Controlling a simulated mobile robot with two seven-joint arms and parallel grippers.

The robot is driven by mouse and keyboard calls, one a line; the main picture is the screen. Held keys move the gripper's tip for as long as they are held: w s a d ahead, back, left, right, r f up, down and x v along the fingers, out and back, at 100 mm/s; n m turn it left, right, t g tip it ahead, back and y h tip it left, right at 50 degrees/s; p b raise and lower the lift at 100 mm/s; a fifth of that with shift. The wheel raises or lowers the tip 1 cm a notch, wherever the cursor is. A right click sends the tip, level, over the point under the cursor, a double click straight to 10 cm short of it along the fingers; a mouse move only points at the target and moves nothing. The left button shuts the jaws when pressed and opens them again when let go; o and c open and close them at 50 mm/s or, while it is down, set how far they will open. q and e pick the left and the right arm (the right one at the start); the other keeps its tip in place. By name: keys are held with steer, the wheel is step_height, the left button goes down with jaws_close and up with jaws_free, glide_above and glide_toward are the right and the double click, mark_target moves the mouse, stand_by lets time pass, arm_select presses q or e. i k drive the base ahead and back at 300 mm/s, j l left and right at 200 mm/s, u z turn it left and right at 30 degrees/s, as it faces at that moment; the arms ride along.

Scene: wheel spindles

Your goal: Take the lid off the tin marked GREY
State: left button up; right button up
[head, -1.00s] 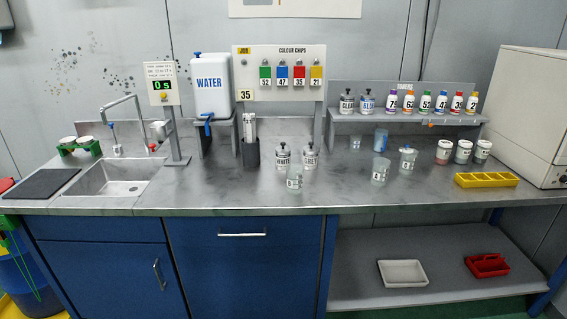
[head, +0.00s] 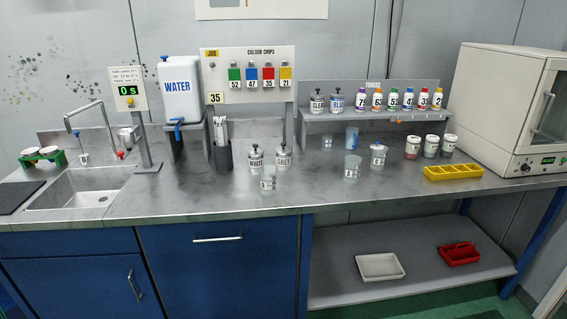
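The tin marked GREY (head: 283,159) stands upright on the steel counter, with its dark-knobbed lid (head: 282,148) on. It is the right one of two similar tins; the tin marked WHITE (head: 256,162) stands just left of it. A clear beaker (head: 268,179) stands in front of the two tins. Neither of my grippers shows in the head view.
Clear cups (head: 352,167), lidded white jars (head: 413,147) and a yellow tray (head: 453,172) are to the right. The counter front (head: 200,200) is clear.

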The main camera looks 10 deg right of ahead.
mark_target(282, 148)
steer(key=i+l+u, duration=0.1)
steer(key=u, duration=0.3)
steer(key=l+u, duration=0.25)
steer(key=u, duration=0.15)
steer(key=i+l+u, duration=0.1)
steer(key=l+u, duration=0.25)
steer(key=l, duration=0.7)
